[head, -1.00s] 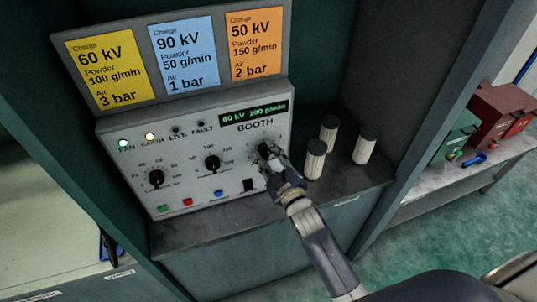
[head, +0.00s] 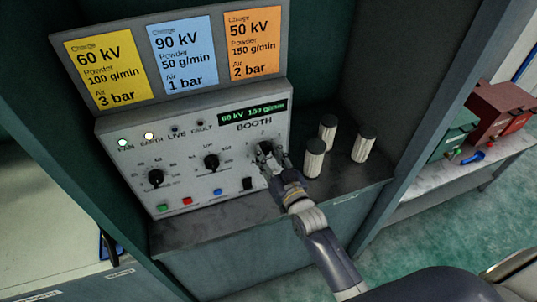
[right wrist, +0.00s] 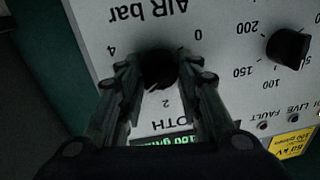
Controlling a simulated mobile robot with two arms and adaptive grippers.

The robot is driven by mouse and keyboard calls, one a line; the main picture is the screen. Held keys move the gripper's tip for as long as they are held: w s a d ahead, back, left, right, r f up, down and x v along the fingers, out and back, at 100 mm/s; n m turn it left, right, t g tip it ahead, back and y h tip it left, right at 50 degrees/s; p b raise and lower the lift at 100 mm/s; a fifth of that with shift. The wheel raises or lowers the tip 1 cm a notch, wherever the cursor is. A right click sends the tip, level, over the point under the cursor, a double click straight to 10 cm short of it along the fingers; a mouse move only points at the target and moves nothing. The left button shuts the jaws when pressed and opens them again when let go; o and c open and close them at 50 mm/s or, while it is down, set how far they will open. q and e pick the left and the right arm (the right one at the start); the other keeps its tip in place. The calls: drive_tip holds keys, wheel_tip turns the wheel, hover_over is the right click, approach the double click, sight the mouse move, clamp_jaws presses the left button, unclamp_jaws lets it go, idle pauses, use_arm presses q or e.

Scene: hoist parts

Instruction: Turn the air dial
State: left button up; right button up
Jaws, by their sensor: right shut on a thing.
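The air dial (right wrist: 158,70) is a round black knob on the grey booth panel (head: 120,133). In the right wrist view, which shows the panel upside down, it sits under the "AIR bar" label with a scale from 0 to 4. My right gripper (right wrist: 161,76) has a finger on each side of the dial and is shut on it. In the head view, my right gripper (head: 271,155) reaches the panel's right side and covers much of the dial. The pointer's exact setting is hard to read. My left gripper is not in view.
Two other black knobs, a left one (head: 156,177) and a middle one (head: 211,162), sit beside it. The display (head: 252,113) reads 60 kV 100 g/min. Three cards stand above, including a yellow one (head: 108,69). Three ribbed, dark-capped cylinders, one here (head: 314,158), stand close right of the gripper.

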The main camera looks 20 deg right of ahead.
drive_tip(key=shift+m, duration=0.4)
drive_tip(key=o, duration=1.1)
drive_tip(key=shift+c, duration=0.2)
drive_tip(key=shift+s, duration=0.15)
drive_tip(key=s+d, duration=0.1)
drive_tip(key=s, duration=1)
drive_tip(key=shift+s+d, duration=0.2)
drive_tip(key=shift+s, duration=0.15)
